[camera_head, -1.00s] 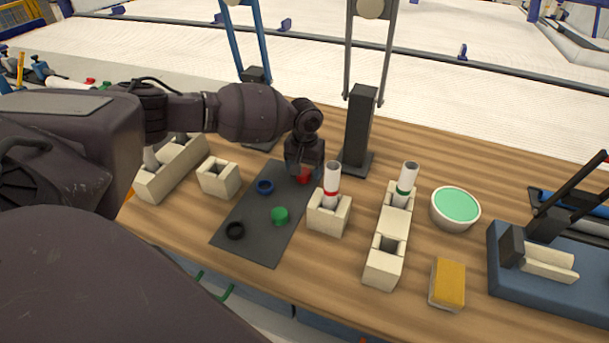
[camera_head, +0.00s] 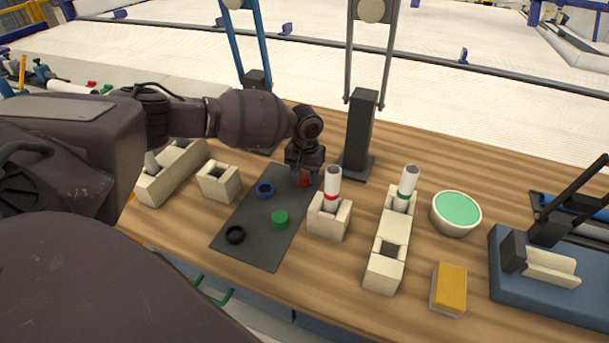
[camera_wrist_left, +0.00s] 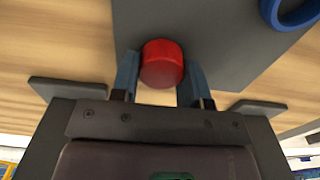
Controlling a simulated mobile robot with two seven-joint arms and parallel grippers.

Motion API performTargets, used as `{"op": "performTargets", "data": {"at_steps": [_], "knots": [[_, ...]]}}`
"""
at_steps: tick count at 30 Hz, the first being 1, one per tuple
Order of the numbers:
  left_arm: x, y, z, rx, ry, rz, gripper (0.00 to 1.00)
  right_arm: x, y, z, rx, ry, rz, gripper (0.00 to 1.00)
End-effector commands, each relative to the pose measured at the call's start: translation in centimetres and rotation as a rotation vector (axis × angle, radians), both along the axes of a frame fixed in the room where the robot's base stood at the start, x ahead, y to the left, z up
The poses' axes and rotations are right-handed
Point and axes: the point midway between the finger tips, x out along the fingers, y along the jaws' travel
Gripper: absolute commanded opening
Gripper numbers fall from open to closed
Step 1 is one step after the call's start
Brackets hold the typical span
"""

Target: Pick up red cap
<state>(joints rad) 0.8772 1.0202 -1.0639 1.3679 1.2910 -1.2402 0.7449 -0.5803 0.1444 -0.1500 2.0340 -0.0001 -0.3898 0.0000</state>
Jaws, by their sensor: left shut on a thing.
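The red cap (camera_head: 305,180) is at the far end of the dark grey mat (camera_head: 255,240), largely hidden by my left gripper (camera_head: 304,177) in the head view. In the left wrist view the red cap (camera_wrist_left: 162,64) sits between the two blue fingers of my left gripper (camera_wrist_left: 158,85), which is shut on it. The head view does not clearly show whether the cap touches the mat. My right gripper is not in view.
On the mat are a blue ring (camera_head: 265,190), a green cap (camera_head: 280,220) and a black ring (camera_head: 235,234). A white pipe with a red band (camera_head: 332,188) stands in a cream block (camera_head: 328,222) just right of the gripper. A dark post (camera_head: 359,135) stands behind.

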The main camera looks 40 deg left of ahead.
Motion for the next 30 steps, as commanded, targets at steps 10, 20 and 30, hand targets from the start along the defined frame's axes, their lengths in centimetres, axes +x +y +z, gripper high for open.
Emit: {"op": "performTargets", "data": {"at_steps": [10, 20, 30], "knots": [[0.1, 0.0, 6.8, -0.001, -0.008, 0.000, 0.20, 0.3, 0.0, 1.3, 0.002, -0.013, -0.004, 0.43], [0.1, 0.0, 14.9, -0.001, -0.006, 0.000, 0.20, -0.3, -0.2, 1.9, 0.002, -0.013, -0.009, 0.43], [0.1, 0.0, 19.4, 0.000, -0.003, -0.001, 0.20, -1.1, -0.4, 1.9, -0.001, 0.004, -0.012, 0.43]]}}
